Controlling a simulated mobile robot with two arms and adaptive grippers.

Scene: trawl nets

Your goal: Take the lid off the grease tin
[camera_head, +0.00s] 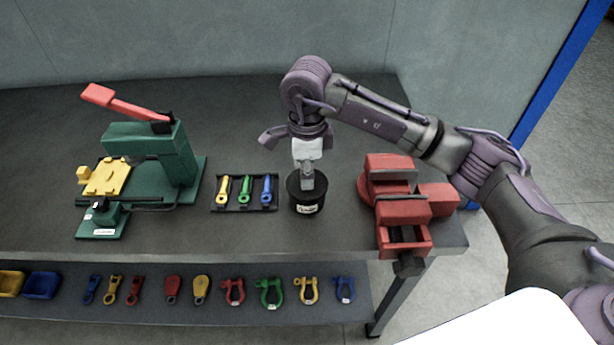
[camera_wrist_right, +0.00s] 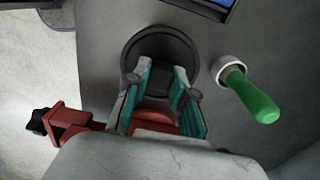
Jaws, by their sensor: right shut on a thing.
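The grease tin (camera_head: 307,204) is a short black round tin with a pale label. It stands upright on the workbench, left of the red vise. My right gripper (camera_head: 307,181) points straight down over it, fingertips at its top. In the right wrist view, my right gripper (camera_wrist_right: 163,88) has its teal-padded fingers closed on a dark raised part at the middle of the round black lid (camera_wrist_right: 136,52). The lid appears to be on the tin; I cannot tell whether there is a gap under it. My left gripper is out of view.
A red vise (camera_head: 385,202) stands close to the tin's right. A small rack (camera_head: 231,209) with yellow, green and blue tools lies to its left. A green press (camera_head: 180,165) stands further left. The wrist view shows a green handle (camera_wrist_right: 254,98) beside the tin. Bare bench lies behind.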

